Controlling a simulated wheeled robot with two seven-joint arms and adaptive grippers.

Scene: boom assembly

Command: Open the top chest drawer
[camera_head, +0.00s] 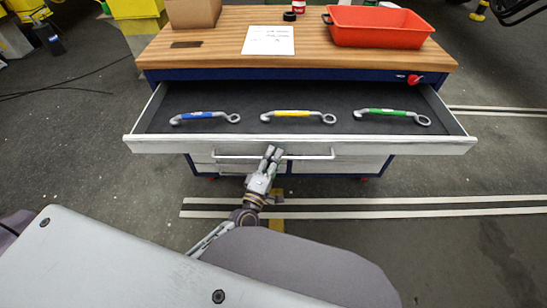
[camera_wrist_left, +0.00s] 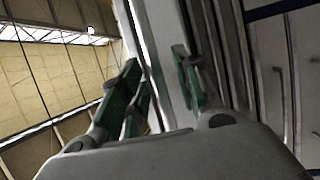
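The top chest drawer (camera_head: 160,143) is pulled well out of the chest in the head view, and its dark interior is exposed. Its long bar handle (camera_head: 315,157) runs across the light front panel. My left gripper (camera_head: 272,153) is at the handle, left of the drawer's middle, with its fingertips pointing up across the bar. In the left wrist view the gripper's green-padded fingers (camera_wrist_left: 160,90) stand apart, with the pale drawer front (camera_wrist_left: 168,50) behind the gap. I cannot tell whether they touch the bar. My right gripper is out of view.
Blue (camera_head: 204,116), yellow (camera_head: 297,113) and green (camera_head: 392,113) handled wrenches lie in the drawer. The wooden top (camera_head: 215,45) holds a red bin (camera_head: 378,27), a paper (camera_head: 268,40) and a cardboard box (camera_head: 192,12).

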